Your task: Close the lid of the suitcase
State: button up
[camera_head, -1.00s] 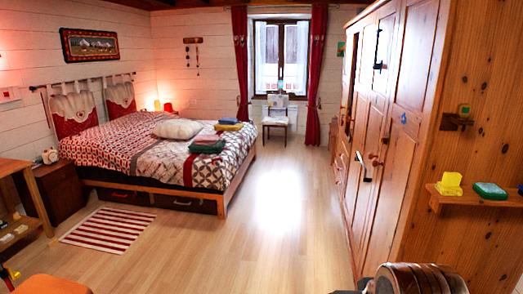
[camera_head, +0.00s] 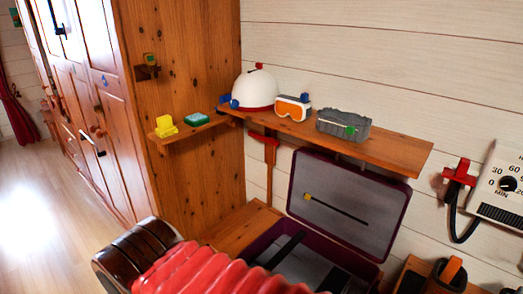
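The suitcase is dark purple with a grey inside. Its lid (camera_head: 347,204) stands open, raised and leaning back near the white wall, below the wooden shelf. A dark strap with a yellow end crosses the inside of the lid. The open base (camera_head: 262,248) rests on a wooden surface, with a black strap across it. Red ridged material in front hides part of the base. My gripper is not seen in this view.
A wooden shelf (camera_head: 385,152) above the lid holds a white helmet (camera_head: 254,90), goggles (camera_head: 292,107) and a grey case (camera_head: 343,125). A wall-mounted timer (camera_head: 503,187) is at right. A dark slatted wooden object (camera_head: 135,250) stands front left. Floor (camera_head: 40,200) is clear at left.

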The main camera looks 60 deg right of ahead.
aim_at(362, 210)
jog(key=z, duration=0.95)
jog(key=k, duration=0.65)
jog(key=z, duration=1.35)
